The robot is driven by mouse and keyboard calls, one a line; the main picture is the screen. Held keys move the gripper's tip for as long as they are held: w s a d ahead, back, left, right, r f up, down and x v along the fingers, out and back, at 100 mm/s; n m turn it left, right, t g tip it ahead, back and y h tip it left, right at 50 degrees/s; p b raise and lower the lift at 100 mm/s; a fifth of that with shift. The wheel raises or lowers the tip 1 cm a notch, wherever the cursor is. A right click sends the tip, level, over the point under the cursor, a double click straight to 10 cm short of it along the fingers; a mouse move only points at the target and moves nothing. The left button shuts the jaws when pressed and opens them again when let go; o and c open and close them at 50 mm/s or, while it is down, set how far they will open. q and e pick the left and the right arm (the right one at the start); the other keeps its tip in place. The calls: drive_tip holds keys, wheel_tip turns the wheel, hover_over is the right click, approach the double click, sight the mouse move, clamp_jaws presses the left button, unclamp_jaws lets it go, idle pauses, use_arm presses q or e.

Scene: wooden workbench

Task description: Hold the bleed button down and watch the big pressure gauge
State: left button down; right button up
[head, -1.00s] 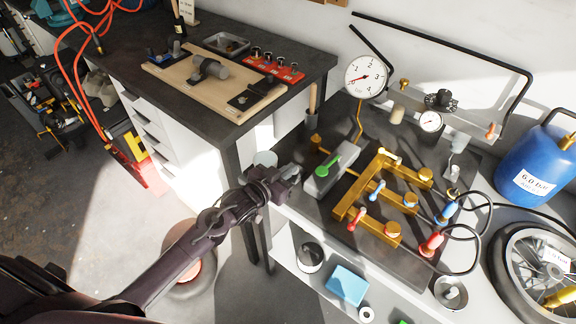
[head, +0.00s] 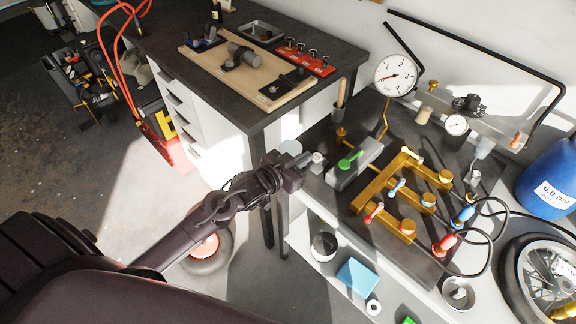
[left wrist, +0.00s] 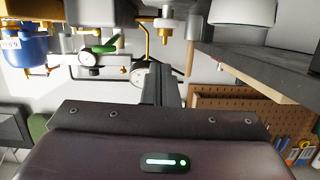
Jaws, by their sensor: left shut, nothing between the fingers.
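My left gripper (head: 316,159) is shut and empty at the bench's left edge, beside the grey block with the green lever (head: 351,160). I cannot make out the bleed button, or whether the fingertips touch anything. My right gripper is not in view.
Brass pipework (head: 385,192) with red and blue handles fills the bench's middle. A smaller gauge (head: 457,125) stands behind it. A blue tank (head: 551,180) and a wheel (head: 541,272) are at right. A dark-topped table (head: 235,95) stands at left.

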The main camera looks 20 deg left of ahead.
use_arm(q)
drive_tip(key=v, duration=0.5)
drive_tip(key=shift+s+a+r+b, duration=0.15)
drive_tip(key=shift+s+a+b, duration=0.1)
drive_tip(key=shift+b, duration=0.15)
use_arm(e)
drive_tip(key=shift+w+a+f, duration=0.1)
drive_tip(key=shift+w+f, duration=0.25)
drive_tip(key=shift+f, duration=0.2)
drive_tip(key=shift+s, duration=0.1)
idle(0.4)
